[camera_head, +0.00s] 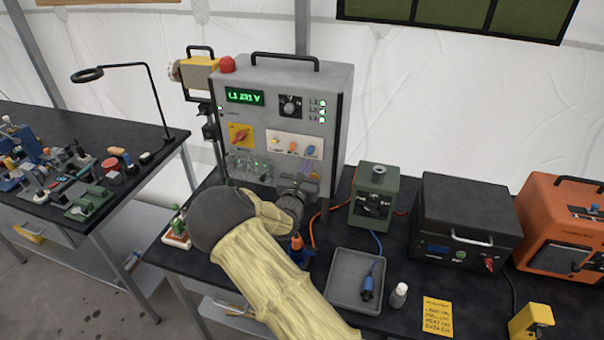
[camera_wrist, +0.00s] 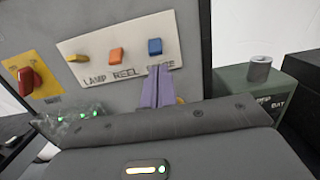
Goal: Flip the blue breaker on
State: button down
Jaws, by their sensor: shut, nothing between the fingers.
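The blue breaker (camera_head: 310,151) is the rightmost of three on a white plate on the front of the grey panel box. It also shows in the wrist view (camera_wrist: 154,47), upright and clear of cover. My gripper (camera_wrist: 158,70) has its two purple fingers together with nothing between them. The fingertips are just below the blue breaker and partly cover the label under it. I cannot tell whether they touch the plate. In the head view my gripper (camera_head: 311,165) is small, beyond my padded arm. I cannot tell the breaker's on or off position.
The orange breaker (camera_wrist: 116,55) and yellow breaker (camera_wrist: 78,58) sit left of the blue one, labelled REEL and LAMP. A red rotary switch (camera_head: 239,136) is further left. A green box (camera_head: 373,197) stands right of the panel, with a grey tray (camera_head: 340,302) in front.

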aim_at(311, 150)
jog(key=shift+x, duration=1.2)
jog(key=shift+w+a+r+p, duration=0.1)
jog(key=shift+a+p, duration=0.1)
jog(key=shift+p, duration=0.25)
